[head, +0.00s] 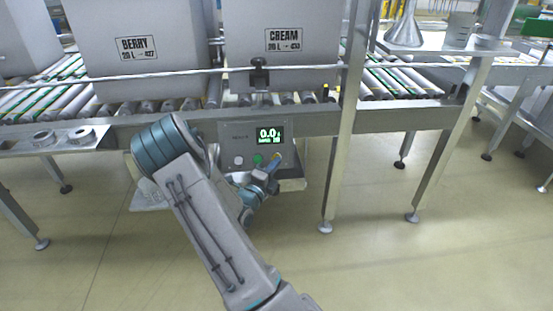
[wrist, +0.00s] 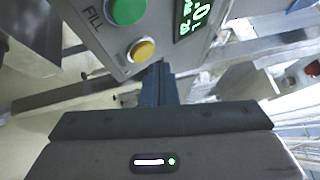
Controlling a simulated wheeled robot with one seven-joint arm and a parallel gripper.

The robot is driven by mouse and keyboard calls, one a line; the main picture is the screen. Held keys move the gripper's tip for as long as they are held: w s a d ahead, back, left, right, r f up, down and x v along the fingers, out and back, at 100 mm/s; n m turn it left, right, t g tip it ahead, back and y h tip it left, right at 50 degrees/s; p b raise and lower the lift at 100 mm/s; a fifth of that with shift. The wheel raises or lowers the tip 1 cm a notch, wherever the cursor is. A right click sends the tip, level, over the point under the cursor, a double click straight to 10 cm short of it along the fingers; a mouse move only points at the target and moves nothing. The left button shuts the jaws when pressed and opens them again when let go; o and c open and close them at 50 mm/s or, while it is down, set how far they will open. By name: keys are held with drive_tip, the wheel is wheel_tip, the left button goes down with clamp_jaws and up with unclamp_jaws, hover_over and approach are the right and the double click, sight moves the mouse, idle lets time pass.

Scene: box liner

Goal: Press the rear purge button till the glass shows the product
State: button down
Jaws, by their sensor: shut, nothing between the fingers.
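The control panel (head: 238,147) hangs below the conveyor in the head view. It has a lit display (head: 269,135) reading 0.0, a white button (head: 238,160), a green button (head: 258,158) and a yellow button (head: 276,156). In the wrist view the green button (wrist: 126,10) has the label FILL beside it, and the yellow button (wrist: 142,50) sits at the panel's lower edge. My gripper (wrist: 158,68) is shut and empty, its tips just below the yellow button; contact cannot be told. I cannot make out a label reading purge or a sight glass.
A box marked BERRY (head: 137,60) and a box marked CREAM (head: 284,50) stand on the roller conveyor. A steel post (head: 345,120) rises right of the panel. A steel funnel (head: 404,28) stands on the right shelf. The floor in front is clear.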

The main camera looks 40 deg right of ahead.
drive_tip(key=shift+w+d, duration=0.1)
drive_tip(key=shift+w, duration=0.05)
drive_tip(key=shift+w+d+f+p, duration=0.1)
drive_tip(key=shift+w+f+p, duration=0.1)
drive_tip(key=shift+p, duration=0.15)
drive_tip(key=shift+w+d, duration=0.2)
drive_tip(key=shift+w, duration=0.1)
idle(0.7)
idle(0.8)
drive_tip(key=shift+s+a+r+p, duration=0.15)
drive_tip(key=shift+s+a+p, duration=0.25)
drive_tip(key=shift+s+p, duration=0.4)
drive_tip(key=shift+w, duration=0.15)
drive_tip(key=shift+s+a+r+p, duration=0.3)
drive_tip(key=shift+s+a+p, duration=0.1)
drive_tip(key=shift+s+p, duration=0.25)
drive_tip(key=shift+s+a+r+p, duration=0.25)
drive_tip(key=shift+s+a+p, duration=0.25)
drive_tip(key=shift+s, duration=0.2)
drive_tip(key=shift+s+a+r+p, duration=0.3)
drive_tip(key=shift+s+a+p, duration=0.05)
drive_tip(key=shift+s+p, duration=0.3)
